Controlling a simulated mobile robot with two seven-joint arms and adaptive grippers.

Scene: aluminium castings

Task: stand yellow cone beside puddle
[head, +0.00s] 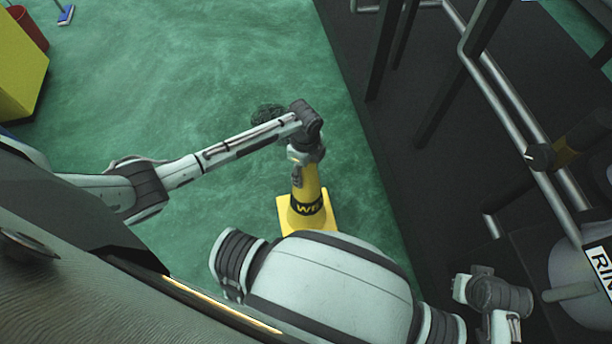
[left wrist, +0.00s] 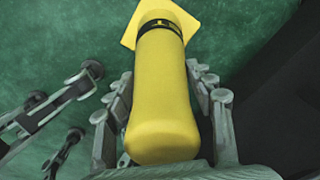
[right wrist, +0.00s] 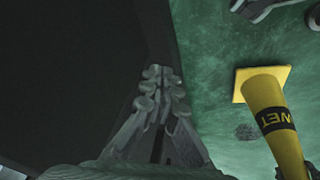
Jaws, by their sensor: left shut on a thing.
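The yellow cone (head: 311,180) has a square base (head: 331,219), and its black band shows part of the word WET. My left gripper (head: 305,152) is shut on the cone's upper part. In the left wrist view the cone (left wrist: 162,85) lies between the fingers of the left gripper (left wrist: 165,105). I cannot tell whether its base touches the floor. A dark round patch (head: 265,112), perhaps the puddle, lies behind my left arm, partly hidden. It also shows near the cone in the right wrist view (right wrist: 246,131). My right gripper (right wrist: 162,75) is shut and empty.
A dark platform (head: 420,200) with metal rails (head: 505,95) runs along the right. A yellow block (head: 18,65), a red bucket (head: 28,27) and a blue tool (head: 65,14) stand at the upper left. The green floor (head: 190,70) between is clear.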

